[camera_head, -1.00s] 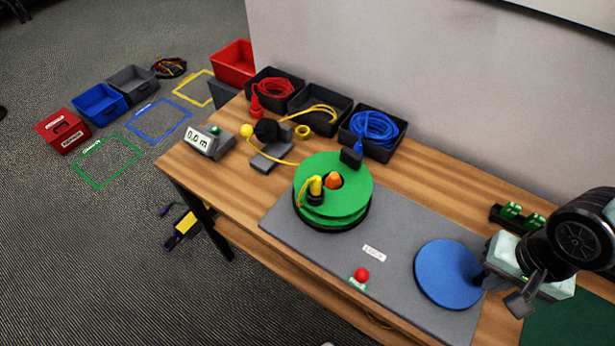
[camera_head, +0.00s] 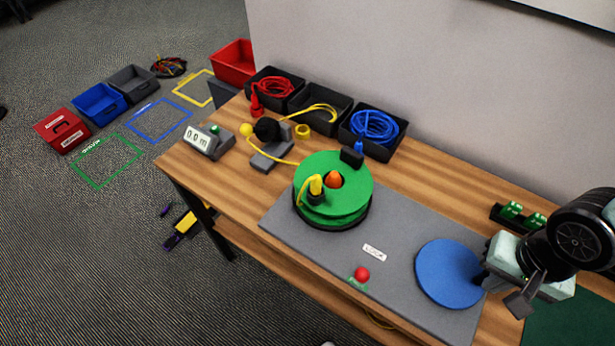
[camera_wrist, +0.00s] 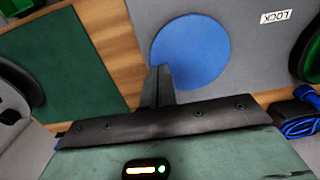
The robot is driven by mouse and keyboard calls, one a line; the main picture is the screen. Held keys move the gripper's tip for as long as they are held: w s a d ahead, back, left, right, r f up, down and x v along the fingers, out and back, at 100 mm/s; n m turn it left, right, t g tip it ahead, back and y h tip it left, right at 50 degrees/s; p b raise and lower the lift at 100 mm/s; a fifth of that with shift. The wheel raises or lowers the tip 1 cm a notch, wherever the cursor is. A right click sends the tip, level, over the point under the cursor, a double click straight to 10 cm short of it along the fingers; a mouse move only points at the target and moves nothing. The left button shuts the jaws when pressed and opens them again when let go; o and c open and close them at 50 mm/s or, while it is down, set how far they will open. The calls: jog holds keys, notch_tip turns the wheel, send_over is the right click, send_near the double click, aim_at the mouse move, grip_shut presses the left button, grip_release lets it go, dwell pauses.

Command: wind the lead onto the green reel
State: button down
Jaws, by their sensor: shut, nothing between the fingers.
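The green reel (camera_head: 335,187) lies flat on a grey base plate (camera_head: 308,240), with an orange knob (camera_head: 334,179) at its centre. The yellow lead (camera_head: 275,155) runs from a black tray (camera_head: 325,122) past a black roller guide (camera_head: 267,130) to the reel. My gripper (camera_head: 484,275) is at the right, beside the blue disc and well away from the reel. The wrist view shows its fingers (camera_wrist: 159,85) shut and empty, overlapping the edge of the blue disc (camera_wrist: 188,50).
A red-knobbed lever (camera_head: 362,275) stands near the LOCK label (camera_head: 374,253). The counter (camera_head: 207,141) reads 0.0 m. Trays with a red cable (camera_head: 275,87) and a blue cable (camera_head: 374,128) stand along the wall. A green mat (camera_head: 570,322) lies at the right.

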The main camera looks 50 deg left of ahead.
aim_at(470, 296)
jog(key=shift+f+b, duration=2.4)
jog(key=shift+f, duration=0.35)
